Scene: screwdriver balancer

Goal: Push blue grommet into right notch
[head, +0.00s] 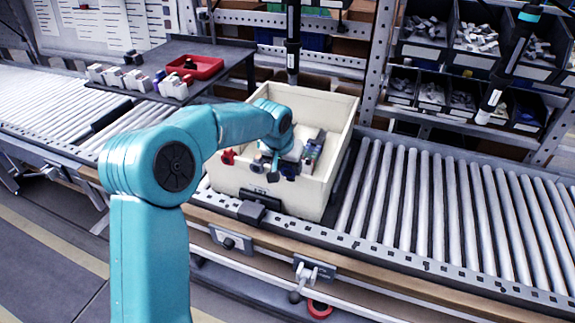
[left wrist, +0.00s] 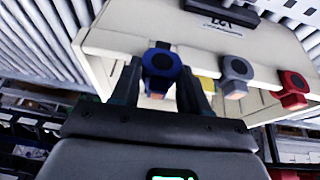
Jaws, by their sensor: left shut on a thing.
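The blue grommet (left wrist: 162,64) is between the fingers of my left gripper (left wrist: 160,85) in the left wrist view, at the rim of the cream bin (head: 232,183). In the head view my left gripper (head: 273,168) reaches down to the bin's front wall, and its fingers partly hide the blue grommet. The grey grommet (left wrist: 236,76) and red grommet (left wrist: 292,90) sit along the same rim; the red one also shows in the head view (head: 228,157). The right notch is hidden behind the gripper and grommet, so how deep the blue grommet sits cannot be told. My right gripper is out of view.
The bin stands on a roller conveyor (head: 440,205) and holds several small parts. A black stop (head: 252,212) is at its front. Hanging screwdrivers (head: 292,45) are behind and at the right. A dark shelf with a red tray (head: 200,67) stands at the left; rollers at right are clear.

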